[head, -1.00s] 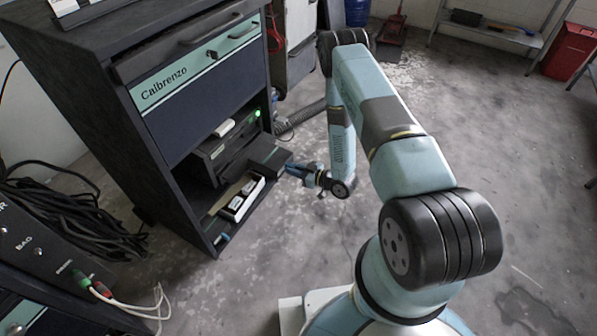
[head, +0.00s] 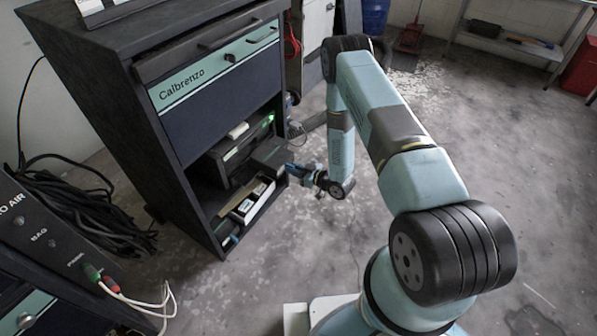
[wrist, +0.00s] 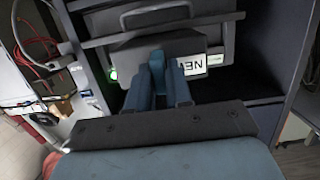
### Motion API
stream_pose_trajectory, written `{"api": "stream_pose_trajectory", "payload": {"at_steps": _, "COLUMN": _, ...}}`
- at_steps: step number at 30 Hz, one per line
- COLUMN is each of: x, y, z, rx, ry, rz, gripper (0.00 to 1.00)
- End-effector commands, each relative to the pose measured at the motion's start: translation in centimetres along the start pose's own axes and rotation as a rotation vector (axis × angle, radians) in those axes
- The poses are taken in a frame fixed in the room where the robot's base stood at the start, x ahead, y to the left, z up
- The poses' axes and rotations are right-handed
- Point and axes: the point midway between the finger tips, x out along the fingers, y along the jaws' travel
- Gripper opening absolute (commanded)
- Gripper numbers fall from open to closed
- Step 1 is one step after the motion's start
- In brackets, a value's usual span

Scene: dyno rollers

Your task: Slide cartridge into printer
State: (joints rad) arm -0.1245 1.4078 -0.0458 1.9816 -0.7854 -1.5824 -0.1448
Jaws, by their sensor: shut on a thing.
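The printer (head: 228,158) is a dark box with a lit green lamp on the open shelf of a dark cabinet. A dark grey block, which looks like the cartridge (head: 270,152), sticks out at the printer's front. My gripper (head: 293,168) is shut on its outer end. In the wrist view my blue fingers (wrist: 158,80) close on the dark cartridge (wrist: 187,45), beside the green lamp and a white label. The cartridge's far end is hidden, so I cannot tell how deep it sits in the printer.
The cabinet (head: 130,130) has closed drawers above the shelf. A tray (head: 262,210) with white boxes lies below the cartridge. A small white item (head: 238,130) rests on the printer. Black cables (head: 80,205) lie at left. The floor (head: 310,250) around the gripper is clear.

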Motion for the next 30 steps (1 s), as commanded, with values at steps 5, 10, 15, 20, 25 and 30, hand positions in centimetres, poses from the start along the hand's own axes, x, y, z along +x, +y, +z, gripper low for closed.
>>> {"api": "stream_pose_trajectory", "payload": {"at_steps": 5, "x": 1.0, "y": 0.0, "z": -0.3, "rx": -0.002, "ry": 0.002, "rz": -0.001, "gripper": 0.00}}
{"api": "stream_pose_trajectory", "payload": {"at_steps": 10, "x": 1.9, "y": 0.0, "z": -0.4, "rx": -0.001, "ry": 0.002, "rz": -0.001, "gripper": 0.00}}
{"api": "stream_pose_trajectory", "payload": {"at_steps": 15, "x": 2.5, "y": 0.0, "z": -0.6, "rx": -0.001, "ry": 0.002, "rz": -0.001, "gripper": 0.00}}
{"api": "stream_pose_trajectory", "payload": {"at_steps": 20, "x": 2.8, "y": 0.0, "z": -0.6, "rx": -0.001, "ry": 0.002, "rz": 0.000, "gripper": 0.00}}
{"api": "stream_pose_trajectory", "payload": {"at_steps": 25, "x": 2.8, "y": 0.0, "z": -0.6, "rx": 0.000, "ry": 0.002, "rz": 0.000, "gripper": 0.00}}
{"api": "stream_pose_trajectory", "payload": {"at_steps": 30, "x": 2.8, "y": 0.0, "z": -0.6, "rx": 0.000, "ry": 0.001, "rz": 0.000, "gripper": 0.00}}
